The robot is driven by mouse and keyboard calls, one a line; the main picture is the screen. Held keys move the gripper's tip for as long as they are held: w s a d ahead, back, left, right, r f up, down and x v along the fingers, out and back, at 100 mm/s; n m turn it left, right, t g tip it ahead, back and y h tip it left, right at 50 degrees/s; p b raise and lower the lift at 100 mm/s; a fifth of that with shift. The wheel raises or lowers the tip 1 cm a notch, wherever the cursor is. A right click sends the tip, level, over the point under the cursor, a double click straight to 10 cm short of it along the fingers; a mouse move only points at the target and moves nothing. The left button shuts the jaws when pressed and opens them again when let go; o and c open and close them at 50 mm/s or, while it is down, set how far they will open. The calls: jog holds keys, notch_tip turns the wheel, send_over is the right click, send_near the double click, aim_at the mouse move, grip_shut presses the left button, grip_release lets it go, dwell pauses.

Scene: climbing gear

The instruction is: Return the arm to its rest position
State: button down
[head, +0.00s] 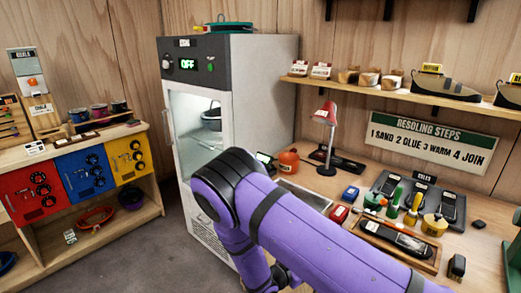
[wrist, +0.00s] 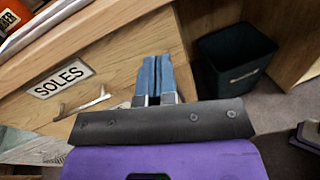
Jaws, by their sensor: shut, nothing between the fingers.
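My purple arm (head: 330,235) reaches from the lower right across the front of the workbench in the head view, with its elbow raised before the cabinet. The gripper end is hidden or out of frame there. In the wrist view my gripper (wrist: 155,75) shows its two blue fingers side by side and closed, with nothing between them. It hangs in front of a wooden drawer front labelled SOLES (wrist: 60,84); I cannot tell whether it touches it.
A glass-door cabinet (head: 260,90) reading OFF stands behind my arm. The workbench (head: 300,185) at right holds a red lamp (head: 326,113) and tools. A dark bin (wrist: 237,62) stands right of my gripper. Grey floor (head: 150,245) is clear at left.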

jog(key=s+d+r+m+g+y, duration=0.25)
jog(key=d+r+m, duration=0.2)
jog(key=r, duration=0.55)
jog(key=s+d+r+m+g+y, duration=0.1)
jog(key=s+d+r+m+g, duration=0.25)
jog(key=r, duration=0.65)
jog(key=s+d+r+m+g+y, duration=0.15)
jog(key=d+r+m+g, duration=0.25)
jog(key=r+m, duration=0.5)
jog(key=s+d+r+m+t+y, duration=0.3)
jog(key=s+r+m+t+y, duration=0.2)
jog(key=s+r, duration=1.3)
jog(key=shift+s+d+r+m+y, duration=0.25)
jog(key=shift+s+m+y, duration=0.45)
jog(key=shift+s+y, duration=1)
jog(key=shift+w, duration=0.3)
